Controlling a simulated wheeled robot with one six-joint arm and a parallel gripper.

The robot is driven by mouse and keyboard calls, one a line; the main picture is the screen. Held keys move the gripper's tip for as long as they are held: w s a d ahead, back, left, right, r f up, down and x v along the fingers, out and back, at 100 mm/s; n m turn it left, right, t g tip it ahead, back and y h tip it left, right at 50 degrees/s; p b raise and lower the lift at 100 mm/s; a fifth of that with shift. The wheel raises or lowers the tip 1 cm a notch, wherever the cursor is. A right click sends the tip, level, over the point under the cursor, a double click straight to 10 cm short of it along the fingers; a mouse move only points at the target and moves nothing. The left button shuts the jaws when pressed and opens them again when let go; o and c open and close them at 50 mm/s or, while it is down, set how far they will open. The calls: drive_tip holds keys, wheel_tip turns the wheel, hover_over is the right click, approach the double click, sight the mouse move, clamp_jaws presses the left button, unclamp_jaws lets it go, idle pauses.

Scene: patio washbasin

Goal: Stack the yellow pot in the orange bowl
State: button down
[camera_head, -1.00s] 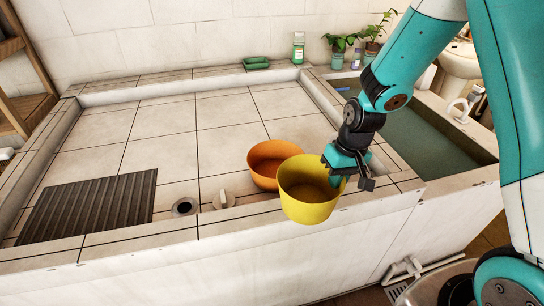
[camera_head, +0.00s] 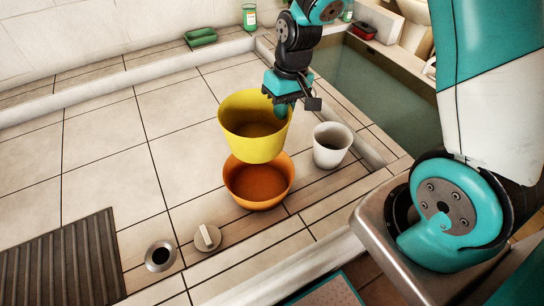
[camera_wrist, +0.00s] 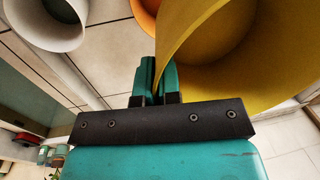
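The yellow pot (camera_head: 254,128) is held upright in the air, above and just behind the orange bowl in the head view. My gripper (camera_head: 279,102) is shut on the pot's rim at its far right side. In the wrist view the yellow wall (camera_wrist: 205,60) passes between my fingers (camera_wrist: 158,82). The orange bowl (camera_head: 258,187) stands upright on the tiled basin floor, and its inside shows empty. The pot's lower edge overlaps the bowl's far rim in the head view. A sliver of the bowl (camera_wrist: 146,18) shows in the wrist view behind the pot.
A white cup (camera_head: 331,146) stands right of the bowl and also shows in the wrist view (camera_wrist: 45,22). A plug (camera_head: 207,238), a drain hole (camera_head: 160,256) and a ribbed mat (camera_head: 65,265) lie at the lower left. The tiles at left are clear.

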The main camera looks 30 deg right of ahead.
wheel_tip(320, 180, down, 15)
drive_tip(key=p, duration=0.1)
drive_tip(key=shift+f, duration=0.2)
drive_tip(key=shift+a+f, duration=0.1)
